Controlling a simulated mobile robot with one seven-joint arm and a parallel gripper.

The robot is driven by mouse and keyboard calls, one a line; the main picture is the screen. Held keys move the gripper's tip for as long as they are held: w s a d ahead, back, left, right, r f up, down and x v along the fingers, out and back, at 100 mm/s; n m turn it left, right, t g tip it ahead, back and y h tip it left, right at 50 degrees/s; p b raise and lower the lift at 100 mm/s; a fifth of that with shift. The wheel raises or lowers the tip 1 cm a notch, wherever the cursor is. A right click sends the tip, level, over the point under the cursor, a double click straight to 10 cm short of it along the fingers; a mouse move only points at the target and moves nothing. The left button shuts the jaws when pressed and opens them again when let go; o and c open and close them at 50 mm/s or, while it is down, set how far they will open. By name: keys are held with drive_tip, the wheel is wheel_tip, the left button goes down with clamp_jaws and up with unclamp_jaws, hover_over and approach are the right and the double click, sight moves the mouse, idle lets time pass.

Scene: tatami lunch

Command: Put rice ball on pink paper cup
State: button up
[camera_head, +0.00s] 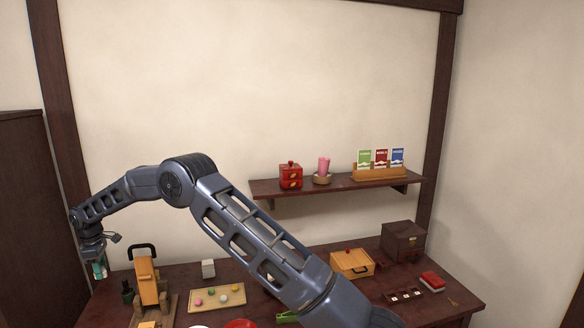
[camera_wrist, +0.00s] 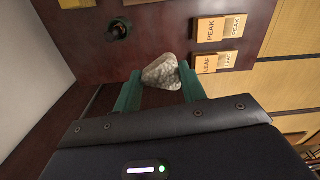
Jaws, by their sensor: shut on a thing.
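A pale, speckled, triangular lump that looks like the rice ball (camera_wrist: 162,72) sits between the green fingertips of my gripper (camera_wrist: 160,88) in the wrist view. My gripper is shut on it. In the head view my gripper (camera_head: 97,269) hangs at the far left, by the table's left end, and the rice ball cannot be made out there. I cannot tell for sure which thing is the pink paper cup. A small pink item (camera_head: 198,302) lies on a light tray (camera_head: 232,303), and a taller pink thing (camera_head: 323,166) stands on the wall shelf.
A wooden stand with a black handle (camera_head: 146,279) and a dark bottle (camera_head: 127,292) are near my gripper. Wooden blocks marked PEAK (camera_wrist: 207,30) and LEAF (camera_wrist: 207,63) show in the wrist view. A wooden box (camera_head: 351,263) stands further right. My arm hides part of the table.

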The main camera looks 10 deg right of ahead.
drive_tip(key=w+d+r+m, duration=0.3)
drive_tip(key=w+d+r, duration=0.3)
drive_tip(key=w+d, duration=0.3)
drive_tip(key=w+d+r+m, duration=0.2)
drive_tip(key=w+d+r, duration=0.4)
drive_tip(key=w+d, duration=0.35)
drive_tip(key=w+d+r+m, duration=0.2)
drive_tip(key=w+d+r, duration=0.15)
drive_tip(key=d, duration=0.35)
drive_tip(key=w+d+r+m, duration=0.1)
drive_tip(key=w+d+r, duration=0.1)
drive_tip(key=d+r, duration=0.35)
drive_tip(key=w+d+r+m, duration=0.2)
drive_tip(key=w+d+r, duration=0.1)
drive_tip(key=d, duration=0.6)
wheel_tip(320, 180, up, 27)
drive_tip(key=m, duration=0.9)
hover_over(325, 159)
wheel_tip(325, 159, down, 19)
drive_tip(key=shift+s+a+f, duration=0.15)
drive_tip(key=shift+f, duration=0.45)
drive_tip(key=o, duration=1)
drive_tip(key=shift+c, duration=0.2)
